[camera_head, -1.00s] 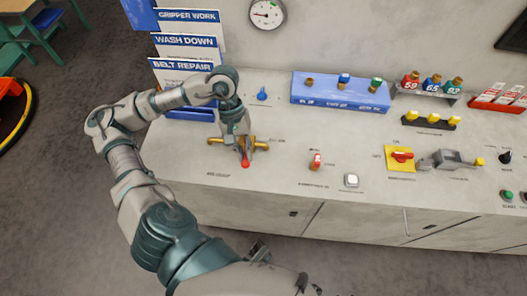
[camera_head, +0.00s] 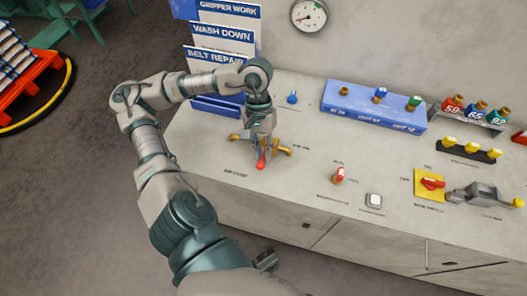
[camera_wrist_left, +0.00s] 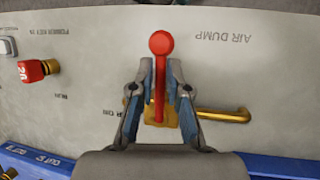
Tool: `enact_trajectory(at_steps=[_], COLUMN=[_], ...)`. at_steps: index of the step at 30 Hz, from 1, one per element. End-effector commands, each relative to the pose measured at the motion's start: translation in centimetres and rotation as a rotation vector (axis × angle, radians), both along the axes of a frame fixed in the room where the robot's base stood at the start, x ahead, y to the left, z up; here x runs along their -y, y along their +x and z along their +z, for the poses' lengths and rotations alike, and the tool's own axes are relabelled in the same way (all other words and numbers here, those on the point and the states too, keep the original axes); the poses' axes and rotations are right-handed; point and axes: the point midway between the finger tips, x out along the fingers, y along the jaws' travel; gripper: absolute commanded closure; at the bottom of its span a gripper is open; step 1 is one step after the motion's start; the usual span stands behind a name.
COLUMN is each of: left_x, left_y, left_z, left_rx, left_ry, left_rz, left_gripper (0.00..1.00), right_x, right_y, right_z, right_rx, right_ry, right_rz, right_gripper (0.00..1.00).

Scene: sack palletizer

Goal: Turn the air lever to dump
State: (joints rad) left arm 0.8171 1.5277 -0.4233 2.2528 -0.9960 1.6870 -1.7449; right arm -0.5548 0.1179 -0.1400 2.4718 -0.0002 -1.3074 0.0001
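The air lever (camera_head: 262,163) is a red handle on a brass pipe fitting (camera_head: 283,150) on the grey console. It points toward the console's front edge, between the "air dump" lettering at front left and small lettering at right. My left gripper (camera_head: 262,148) is down over it. In the left wrist view the two fingers (camera_wrist_left: 160,80) close in on both sides of the red stem. The lever's round red ball (camera_wrist_left: 161,42) sticks out beyond the fingertips. The wrist hides part of the fitting. My right gripper is not in view.
A red-handled knob (camera_head: 338,175) and a white button (camera_head: 373,201) stand to the right. A blue knob (camera_head: 292,97) and a blue valve block (camera_head: 372,106) are behind. Signboards (camera_head: 222,60) stand close behind the left arm. The console top between the lever and red knob is clear.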

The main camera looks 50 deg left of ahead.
Motion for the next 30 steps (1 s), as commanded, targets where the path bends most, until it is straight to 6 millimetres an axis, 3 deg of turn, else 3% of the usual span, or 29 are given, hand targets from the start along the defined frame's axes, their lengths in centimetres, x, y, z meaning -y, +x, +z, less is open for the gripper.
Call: enact_trajectory(at_steps=[2,14,17,24,30], left_x=[0.0,0.0,-0.6,-2.9,-3.8], left_y=[0.0,0.0,0.4,1.6,1.9], left_z=[0.0,0.6,1.8,7.0,8.7], left_rx=[0.000,-0.003,-0.002,0.001,0.001], left_ry=[0.000,0.000,-0.002,-0.005,-0.003], left_rz=[0.000,-0.002,-0.001,-0.003,-0.001], left_gripper=[0.63,0.63,0.63,0.63,0.63], right_x=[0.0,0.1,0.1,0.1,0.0], right_y=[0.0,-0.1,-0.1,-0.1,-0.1], right_z=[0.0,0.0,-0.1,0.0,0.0], right_rx=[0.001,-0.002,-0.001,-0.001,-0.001], right_ry=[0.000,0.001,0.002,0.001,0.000], right_rz=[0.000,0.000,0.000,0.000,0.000], right_gripper=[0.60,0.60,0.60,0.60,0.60])
